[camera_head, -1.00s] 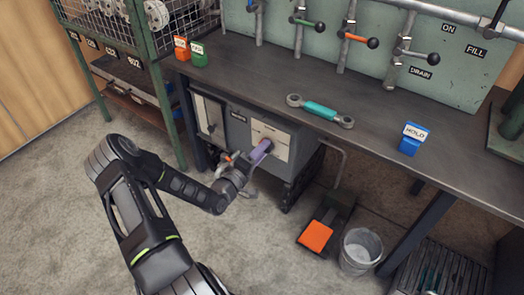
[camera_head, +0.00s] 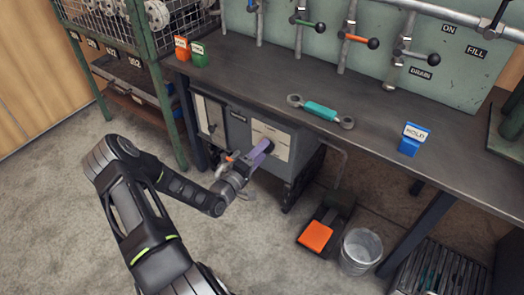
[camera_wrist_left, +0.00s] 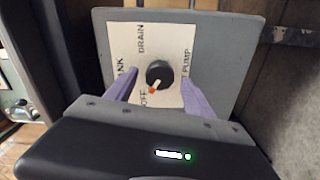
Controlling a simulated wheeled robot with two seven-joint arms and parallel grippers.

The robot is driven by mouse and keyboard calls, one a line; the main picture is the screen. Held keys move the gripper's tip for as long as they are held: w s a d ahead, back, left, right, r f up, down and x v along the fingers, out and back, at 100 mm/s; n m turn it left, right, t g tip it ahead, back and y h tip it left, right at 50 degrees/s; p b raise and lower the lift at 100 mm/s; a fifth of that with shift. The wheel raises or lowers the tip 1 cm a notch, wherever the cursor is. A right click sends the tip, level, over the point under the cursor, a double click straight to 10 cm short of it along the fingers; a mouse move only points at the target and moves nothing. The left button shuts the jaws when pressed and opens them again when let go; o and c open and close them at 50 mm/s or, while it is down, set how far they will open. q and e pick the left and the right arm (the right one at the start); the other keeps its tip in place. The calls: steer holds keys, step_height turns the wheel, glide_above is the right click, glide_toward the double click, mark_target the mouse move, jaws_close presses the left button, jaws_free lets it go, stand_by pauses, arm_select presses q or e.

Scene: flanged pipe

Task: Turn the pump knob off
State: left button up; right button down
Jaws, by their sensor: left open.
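The pump knob (camera_wrist_left: 159,75) is a round black knob with an orange pointer, on a white label plate (camera_wrist_left: 125,42) marked DRAIN, OFF, PUMP and a partly hidden word ending in NK. In the left wrist view its orange pointer is toward the lower left, near the word OFF. The plate is on the front of a grey pump box (camera_head: 287,150) under the bench. My left gripper (camera_wrist_left: 158,92) is open, with its purple fingers on either side of the knob in that view; whether they touch it I cannot tell. In the head view the left gripper (camera_head: 262,148) hides the knob. My right gripper is not in view.
The dark bench top (camera_head: 260,75) overhangs the pump box. An orange pedal (camera_head: 315,236) and a metal bucket (camera_head: 360,251) stand on the floor to the right.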

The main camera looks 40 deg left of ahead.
arm_select(q)
steer(key=s+p, duration=0.1)
steer(key=s, duration=0.6)
steer(key=shift+p, duration=0.3)
steer(key=shift+d, duration=0.1)
